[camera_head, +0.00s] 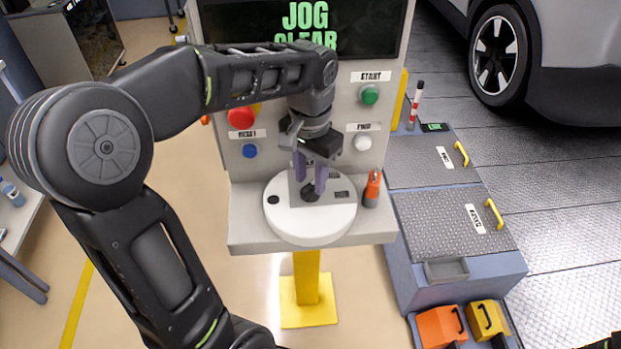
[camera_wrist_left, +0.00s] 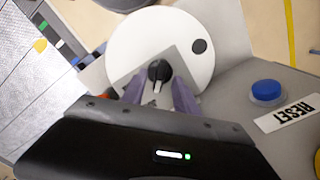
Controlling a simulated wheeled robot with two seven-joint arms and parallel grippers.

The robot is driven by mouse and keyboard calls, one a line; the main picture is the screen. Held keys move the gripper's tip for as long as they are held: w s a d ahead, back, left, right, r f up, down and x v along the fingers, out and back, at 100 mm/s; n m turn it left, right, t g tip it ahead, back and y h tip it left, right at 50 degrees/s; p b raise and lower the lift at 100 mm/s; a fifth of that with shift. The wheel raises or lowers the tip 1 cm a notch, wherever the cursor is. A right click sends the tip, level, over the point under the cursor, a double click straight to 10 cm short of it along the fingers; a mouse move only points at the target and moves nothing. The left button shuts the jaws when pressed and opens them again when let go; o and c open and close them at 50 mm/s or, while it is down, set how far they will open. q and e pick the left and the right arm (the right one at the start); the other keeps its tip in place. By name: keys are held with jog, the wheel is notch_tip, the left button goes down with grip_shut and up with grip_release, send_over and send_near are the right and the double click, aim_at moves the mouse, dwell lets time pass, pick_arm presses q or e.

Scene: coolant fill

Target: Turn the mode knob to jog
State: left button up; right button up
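The black mode knob (camera_head: 310,192) sits on a round white dial plate (camera_head: 285,225) on the console's ledge. In the left wrist view the knob (camera_wrist_left: 158,72) shows a white pointer line running toward the gripper. My left gripper (camera_head: 311,184) points down over the dial, with purple fingers. In the left wrist view its fingers (camera_wrist_left: 158,92) are apart, one on each side of the knob, with a gap between them. I cannot tell whether either finger touches it. The screen (camera_head: 305,25) shows green text, "JOG" above "CLEAR", partly hidden by my arm. My right gripper does not show.
The console carries a red button (camera_head: 241,117), blue reset button (camera_head: 249,151), green start button (camera_head: 369,94) and white button (camera_head: 362,143). An orange item (camera_head: 372,188) stands right of the dial. A bench with metal lids (camera_head: 455,220) and a car (camera_head: 570,60) are at right.

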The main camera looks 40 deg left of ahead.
pick_arm(q)
notch_tip(320, 180, up, 7)
jog(key=shift+f, duration=0.15)
dwell(0.6)
